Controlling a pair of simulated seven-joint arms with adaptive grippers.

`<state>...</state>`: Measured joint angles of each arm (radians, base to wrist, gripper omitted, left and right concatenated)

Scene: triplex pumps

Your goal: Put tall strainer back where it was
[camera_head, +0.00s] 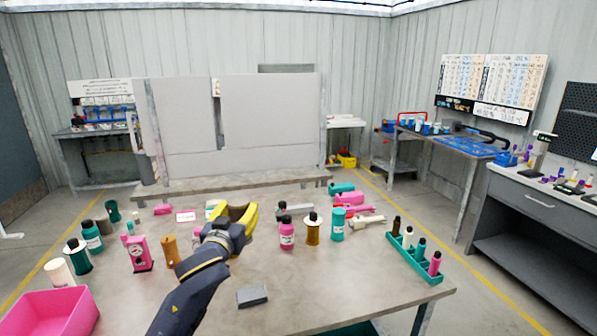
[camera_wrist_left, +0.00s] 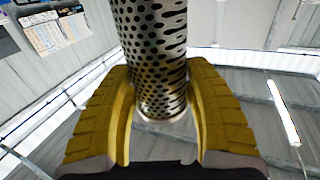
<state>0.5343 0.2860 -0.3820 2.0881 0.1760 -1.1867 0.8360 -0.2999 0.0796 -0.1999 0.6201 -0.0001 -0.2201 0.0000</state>
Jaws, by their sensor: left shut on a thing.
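The tall strainer (camera_wrist_left: 152,45) is a perforated metal cylinder in the left wrist view. It stands between the two yellow fingers of my left gripper (camera_wrist_left: 160,115) and runs up out of the top of the picture. In the head view my left gripper (camera_head: 237,212) is over the middle of the table, its yellow fingers turned away from the camera. I cannot make out the strainer there. My right gripper is not in view.
The table (camera_head: 330,285) carries several bottles, including a pink one (camera_head: 287,234) and a teal one (camera_head: 338,224). A green rack (camera_head: 422,270) stands right, a pink bin (camera_head: 50,314) front left, and a grey block (camera_head: 252,296) in front. Front centre-right is clear.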

